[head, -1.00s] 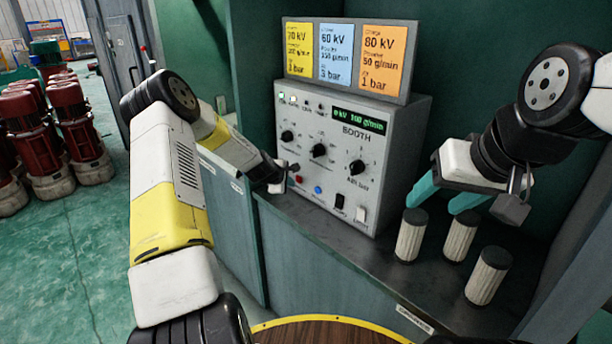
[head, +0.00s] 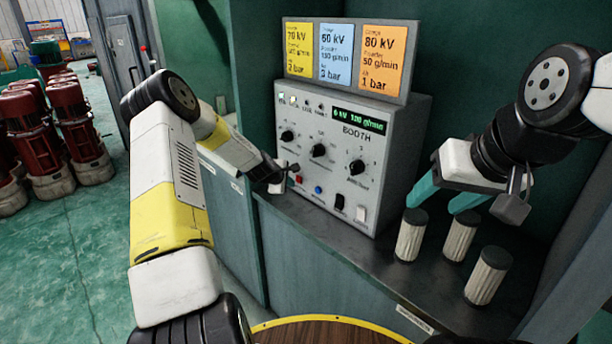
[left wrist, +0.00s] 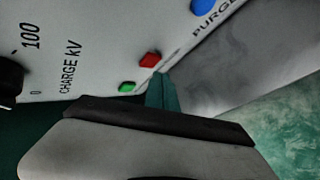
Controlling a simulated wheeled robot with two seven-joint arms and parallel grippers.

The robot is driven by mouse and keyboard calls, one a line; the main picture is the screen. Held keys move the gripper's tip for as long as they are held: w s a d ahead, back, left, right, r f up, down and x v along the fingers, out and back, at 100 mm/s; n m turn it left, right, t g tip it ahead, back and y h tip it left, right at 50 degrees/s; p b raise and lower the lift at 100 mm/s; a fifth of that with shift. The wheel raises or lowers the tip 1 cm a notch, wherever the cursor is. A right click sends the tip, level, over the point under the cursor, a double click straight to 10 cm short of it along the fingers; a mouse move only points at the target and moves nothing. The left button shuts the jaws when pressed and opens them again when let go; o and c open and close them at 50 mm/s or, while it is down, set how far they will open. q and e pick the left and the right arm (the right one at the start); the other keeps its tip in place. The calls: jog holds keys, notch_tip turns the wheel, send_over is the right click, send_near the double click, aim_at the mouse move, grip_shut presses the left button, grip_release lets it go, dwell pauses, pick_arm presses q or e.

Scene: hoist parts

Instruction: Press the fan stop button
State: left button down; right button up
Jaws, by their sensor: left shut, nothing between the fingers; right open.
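The grey booth control box (head: 345,135) stands on the bench with a row of buttons low on its front. A red button (head: 298,180) is there, and it shows in the left wrist view (left wrist: 150,59) between a green button (left wrist: 127,87) and a blue button (left wrist: 203,8) lettered PURGE. No label for the red button is readable. My left gripper (head: 288,175) is shut and empty at the box's lower left. Its teal fingertips (left wrist: 160,92) are close beside the red button; I cannot tell whether they touch it. My right gripper (head: 442,192) is open and empty, right of the box.
Several pale cylindrical filters (head: 460,236) stand on the bench (head: 400,283) below my right gripper. Colored setting cards (head: 340,53) sit on top of the box.

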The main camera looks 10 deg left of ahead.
pick_arm(q)
jog(key=shift+w+d, duration=0.25)
jog(key=shift+w, duration=0.05)
jog(key=shift+w+d, duration=0.25)
jog(key=shift+w, duration=0.1)
dwell(0.8)
jog(key=shift+s+a, duration=0.5)
jog(key=shift+s, duration=0.2)
jog(key=shift+s+a, duration=0.8)
jog(key=shift+s, duration=0.2)
jog(key=shift+s+a, duration=0.75)
jog(key=shift+s, duration=0.2)
jog(key=shift+r, duration=0.1)
